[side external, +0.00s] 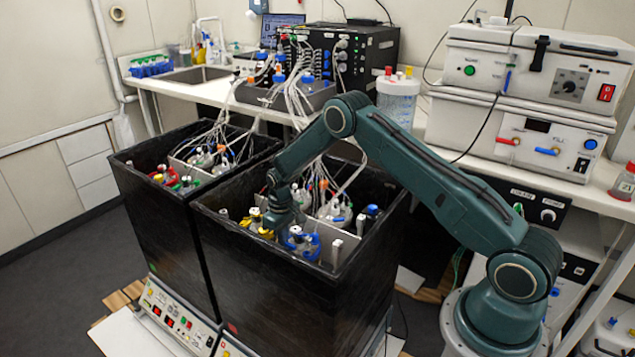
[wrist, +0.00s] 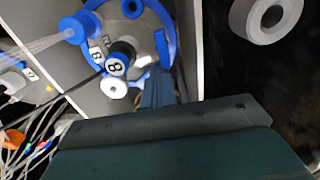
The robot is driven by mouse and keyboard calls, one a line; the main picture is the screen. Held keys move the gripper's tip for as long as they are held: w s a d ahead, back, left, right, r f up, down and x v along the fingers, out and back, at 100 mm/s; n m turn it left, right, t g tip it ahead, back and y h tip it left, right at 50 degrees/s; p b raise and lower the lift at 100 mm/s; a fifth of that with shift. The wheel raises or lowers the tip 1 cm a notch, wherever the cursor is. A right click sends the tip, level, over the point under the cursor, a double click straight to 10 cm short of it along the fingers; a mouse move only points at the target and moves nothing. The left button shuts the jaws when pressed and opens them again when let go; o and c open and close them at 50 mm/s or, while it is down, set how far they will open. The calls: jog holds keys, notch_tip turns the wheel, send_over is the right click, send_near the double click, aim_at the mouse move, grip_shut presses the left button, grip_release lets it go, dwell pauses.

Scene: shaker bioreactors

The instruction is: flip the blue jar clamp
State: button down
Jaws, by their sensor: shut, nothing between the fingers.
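The blue jar clamp (side external: 312,245) is around a jar in the front corner of the nearer black box. In the wrist view the clamp shows as a curved blue band (wrist: 173,38) around a jar top with caps numbered 8. My gripper (side external: 287,222) reaches down into this box, just above and behind the clamp. In the wrist view my gripper (wrist: 157,78) is shut and empty, its fingertips close to the lower end of the blue band. I cannot tell whether they touch it. The gripper hides part of the clamp and jar.
The black box (side external: 270,285) has high walls close to my gripper. A yellow clamp (side external: 256,222) is to the left, with more jars, tubes and cables behind. In the wrist view a grey divider (wrist: 62,60) and a white roll-shaped part (wrist: 247,25) flank the jar.

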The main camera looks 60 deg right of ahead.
jog(key=shift+r, duration=0.15)
notch_tip(320, 180, up, 7)
dwell(0.9)
dwell(0.4)
jog(key=s+a+r+t, duration=0.15)
jog(key=s+r, duration=0.25)
jog(key=r, duration=0.5)
jog(key=s+a+r, duration=0.3)
jog(key=s+r, duration=0.2)
jog(key=r, duration=0.3)
jog(key=s+a+r+t, duration=0.15)
jog(key=s+r, duration=0.25)
jog(key=r, duration=0.5)
jog(key=s+a+r+t, duration=0.1)
jog(key=s+a+r, duration=0.1)
jog(key=s, duration=1)
jog(key=s+a+r+t, duration=0.1)
jog(key=s+a+r, duration=0.1)
jog(key=s, duration=1)
jog(key=shift+s+a+r+t, duration=0.25)
jog(key=shift+a+r+t, duration=0.1)
jog(key=shift+a, duration=0.25)
